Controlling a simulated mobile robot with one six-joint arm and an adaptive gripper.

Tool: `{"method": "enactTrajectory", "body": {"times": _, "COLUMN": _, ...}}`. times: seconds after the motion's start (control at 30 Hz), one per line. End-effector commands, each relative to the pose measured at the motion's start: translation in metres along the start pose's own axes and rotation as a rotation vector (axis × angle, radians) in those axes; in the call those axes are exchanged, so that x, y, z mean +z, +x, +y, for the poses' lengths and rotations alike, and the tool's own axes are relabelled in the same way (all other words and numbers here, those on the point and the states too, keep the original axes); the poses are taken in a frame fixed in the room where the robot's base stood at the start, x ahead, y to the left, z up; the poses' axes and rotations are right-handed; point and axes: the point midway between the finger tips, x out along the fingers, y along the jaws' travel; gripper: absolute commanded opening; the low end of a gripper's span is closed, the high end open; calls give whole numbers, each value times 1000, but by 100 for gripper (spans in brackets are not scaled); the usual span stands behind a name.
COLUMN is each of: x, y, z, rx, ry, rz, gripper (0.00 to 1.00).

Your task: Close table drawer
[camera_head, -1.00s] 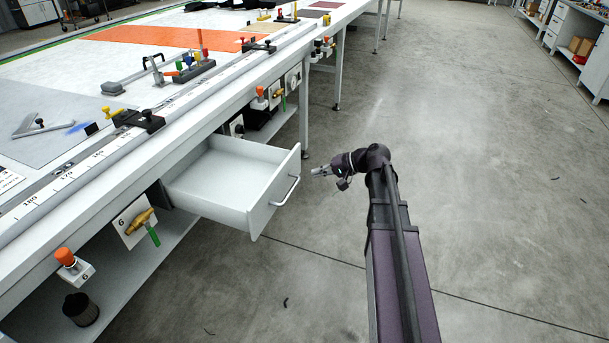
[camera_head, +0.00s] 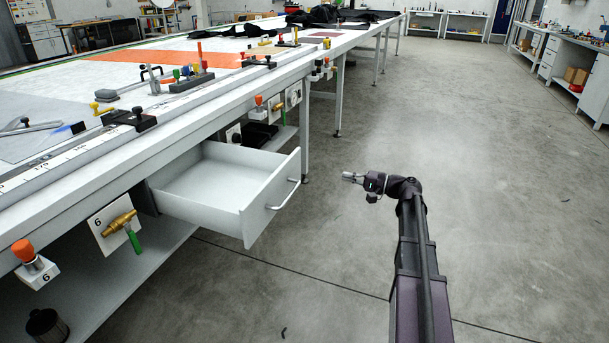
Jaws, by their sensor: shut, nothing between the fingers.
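The white table drawer (camera_head: 205,206) is pulled well out from under the long white table (camera_head: 130,160) and looks empty. Its silver bar handle (camera_head: 283,194) is on the front panel, facing right. My gripper (camera_head: 346,177) is shut and empty. It is in the air to the right of the drawer front, apart from the handle, with its fingers pointing left toward it.
A valve with a green lever (camera_head: 122,228) and an orange-capped knob (camera_head: 24,252) hang below the table edge left of the drawer. Clamps and coloured tools (camera_head: 190,75) lie on the tabletop. The grey floor (camera_head: 480,200) to the right is clear.

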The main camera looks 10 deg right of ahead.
Motion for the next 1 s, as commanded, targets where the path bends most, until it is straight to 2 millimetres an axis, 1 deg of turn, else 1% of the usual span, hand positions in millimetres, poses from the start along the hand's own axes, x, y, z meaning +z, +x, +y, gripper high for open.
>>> {"method": "enactTrajectory", "body": {"times": 0.37, "x": 0, "y": 0, "z": 0, "rx": 0, "ry": 0, "rz": 1, "gripper": 0}}
{"method": "enactTrajectory", "body": {"times": 0.57, "x": 0, "y": 8, "z": 0, "rx": 0, "ry": 0, "rz": 0, "gripper": 0}}
{"method": "enactTrajectory", "body": {"times": 0.77, "x": 0, "y": 27, "z": 0, "rx": 0, "ry": 0, "rz": -1, "gripper": 0}}
{"method": "enactTrajectory", "body": {"times": 1.0, "x": -1, "y": 61, "z": 0, "rx": 0, "ry": 0, "rz": -1, "gripper": 0}}
